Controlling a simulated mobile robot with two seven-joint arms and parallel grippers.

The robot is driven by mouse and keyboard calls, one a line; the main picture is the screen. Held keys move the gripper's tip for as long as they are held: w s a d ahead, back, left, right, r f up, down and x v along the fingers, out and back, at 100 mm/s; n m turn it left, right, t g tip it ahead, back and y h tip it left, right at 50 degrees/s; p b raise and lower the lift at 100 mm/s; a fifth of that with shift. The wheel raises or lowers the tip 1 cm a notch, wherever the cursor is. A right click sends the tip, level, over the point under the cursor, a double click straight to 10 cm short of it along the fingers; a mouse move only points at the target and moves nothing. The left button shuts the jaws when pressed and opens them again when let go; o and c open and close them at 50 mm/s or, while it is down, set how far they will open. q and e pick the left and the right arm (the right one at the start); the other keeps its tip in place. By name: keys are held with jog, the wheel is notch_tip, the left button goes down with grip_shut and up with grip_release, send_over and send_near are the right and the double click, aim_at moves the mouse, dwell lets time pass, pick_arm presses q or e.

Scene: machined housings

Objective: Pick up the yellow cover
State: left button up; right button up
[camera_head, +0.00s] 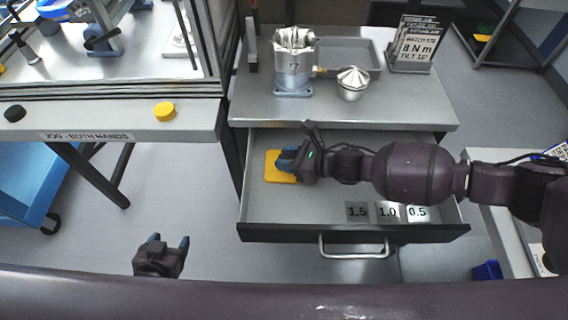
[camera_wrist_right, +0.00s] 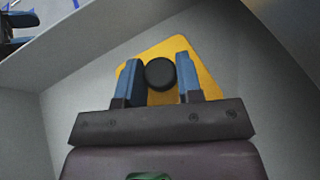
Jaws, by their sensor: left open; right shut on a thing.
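The yellow cover (camera_head: 274,175) is a flat yellow plate in the left part of the open drawer. In the right wrist view the yellow cover (camera_wrist_right: 205,72) shows a round black knob (camera_wrist_right: 160,74) on top. My right gripper (camera_head: 285,160) is over the cover inside the drawer. In the right wrist view its two blue fingers (camera_wrist_right: 158,82) stand on either side of the knob and are shut on it. My left gripper (camera_head: 168,243) is open and empty, in front of the drawer at the lower left.
The open drawer (camera_head: 315,232) has a front handle and holds tiles (camera_head: 386,212) marked 1.5, 1.0 and 0.5. On the bench above stand a metal housing (camera_head: 293,65), a cone-topped metal part (camera_head: 352,83), a grey tray (camera_head: 345,52) and a sign stand (camera_head: 413,50). A yellow button (camera_head: 165,112) is on the left table.

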jog(key=shift+c, duration=0.5)
